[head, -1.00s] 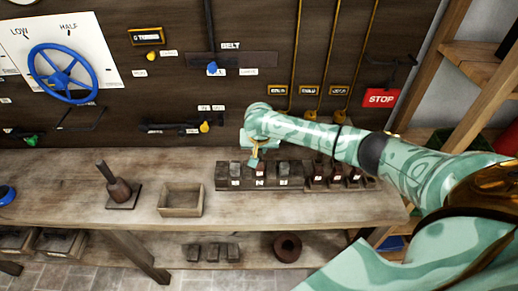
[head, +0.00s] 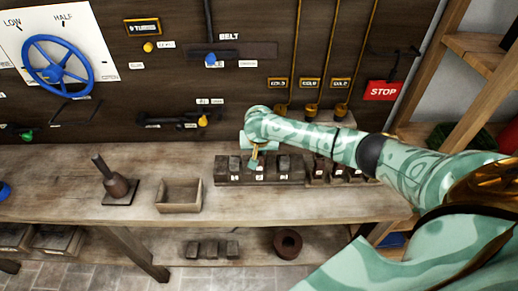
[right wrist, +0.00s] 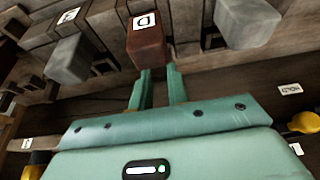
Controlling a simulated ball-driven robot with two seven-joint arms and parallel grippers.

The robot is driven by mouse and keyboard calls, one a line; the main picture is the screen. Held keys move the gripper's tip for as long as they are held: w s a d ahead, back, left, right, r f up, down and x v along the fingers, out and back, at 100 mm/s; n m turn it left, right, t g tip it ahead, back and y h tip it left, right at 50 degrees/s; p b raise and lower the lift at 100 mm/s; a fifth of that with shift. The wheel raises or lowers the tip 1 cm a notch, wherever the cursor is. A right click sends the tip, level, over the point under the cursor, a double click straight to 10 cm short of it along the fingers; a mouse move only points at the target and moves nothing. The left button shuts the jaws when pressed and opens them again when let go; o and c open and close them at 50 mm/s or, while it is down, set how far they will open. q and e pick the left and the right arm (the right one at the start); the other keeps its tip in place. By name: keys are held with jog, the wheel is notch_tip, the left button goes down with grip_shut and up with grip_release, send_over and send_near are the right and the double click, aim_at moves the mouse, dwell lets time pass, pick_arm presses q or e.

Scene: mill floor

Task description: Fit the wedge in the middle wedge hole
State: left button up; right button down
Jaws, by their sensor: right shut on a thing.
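A dark wooden block (head: 222,171) with a row of wedge holes lies on the bench against the wall. A grey wedge (head: 234,164) stands in its left part and another grey wedge (head: 284,163) in its right part. My right gripper (head: 255,160) is over the middle, between them. In the right wrist view its fingers (right wrist: 158,80) are shut on a reddish-brown wedge (right wrist: 146,48), which lines up between the grey ones. How deep the wedge sits in the middle hole cannot be told. My left gripper is out of view.
To the right is a row of darker blocks (head: 337,172). An empty wooden tray (head: 178,207) and a tool on a square base (head: 118,190) stand left on the bench.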

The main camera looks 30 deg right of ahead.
jog(key=c, duration=1.3)
grip_release()
